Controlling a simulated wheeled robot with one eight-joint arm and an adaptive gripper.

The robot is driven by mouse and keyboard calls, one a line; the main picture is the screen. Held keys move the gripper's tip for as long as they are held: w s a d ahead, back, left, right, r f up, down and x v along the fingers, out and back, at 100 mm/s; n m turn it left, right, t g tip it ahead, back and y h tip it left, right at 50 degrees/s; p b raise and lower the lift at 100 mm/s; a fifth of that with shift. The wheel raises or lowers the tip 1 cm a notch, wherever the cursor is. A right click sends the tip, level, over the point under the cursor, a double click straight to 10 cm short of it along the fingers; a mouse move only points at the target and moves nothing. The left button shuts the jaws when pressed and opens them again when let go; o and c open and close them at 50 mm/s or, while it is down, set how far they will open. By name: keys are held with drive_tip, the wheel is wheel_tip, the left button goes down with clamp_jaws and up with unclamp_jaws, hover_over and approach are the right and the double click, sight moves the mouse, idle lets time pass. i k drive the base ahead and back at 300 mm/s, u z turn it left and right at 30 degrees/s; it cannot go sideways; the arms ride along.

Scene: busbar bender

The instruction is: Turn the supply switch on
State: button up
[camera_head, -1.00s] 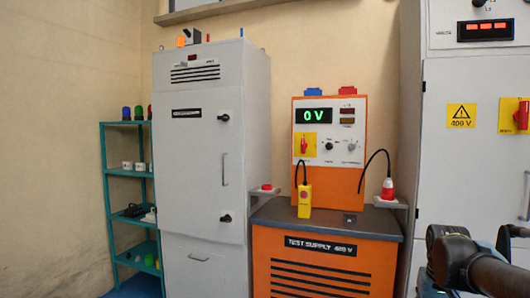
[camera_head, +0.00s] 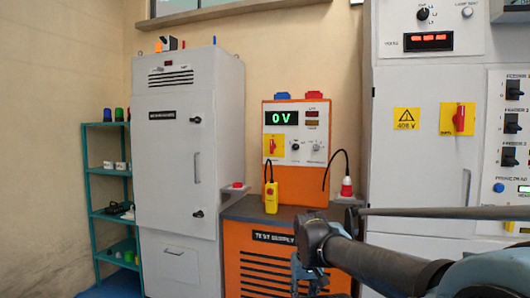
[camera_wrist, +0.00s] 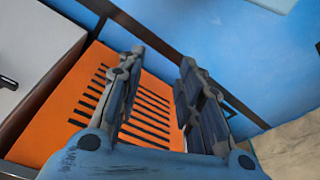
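The orange test supply unit (camera_head: 262,275) stands in the middle of the head view. Its upright panel carries a green display (camera_head: 282,118) reading 0 V. Below the display is the red supply switch handle (camera_head: 272,146) on a yellow plate, and its handle looks upright. My gripper (camera_wrist: 161,58) shows in the wrist view with its two fingers apart and nothing between them. It points down past the orange vented front of the supply, well away from the switch. The switch does not show in the wrist view.
A yellow pendant (camera_head: 271,197) hangs before the panel, and a cable runs to a red and white plug (camera_head: 346,188). A grey cabinet (camera_head: 165,175) stands left. The right cabinet has another red switch on yellow (camera_head: 459,119). The blue floor (camera_wrist: 230,70) is clear.

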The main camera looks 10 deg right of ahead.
sight(273, 145)
drive_tip(key=z, duration=2.15)
drive_tip(key=k, duration=0.8)
drive_tip(key=u, duration=1.45)
drive_tip(key=i, duration=0.8)
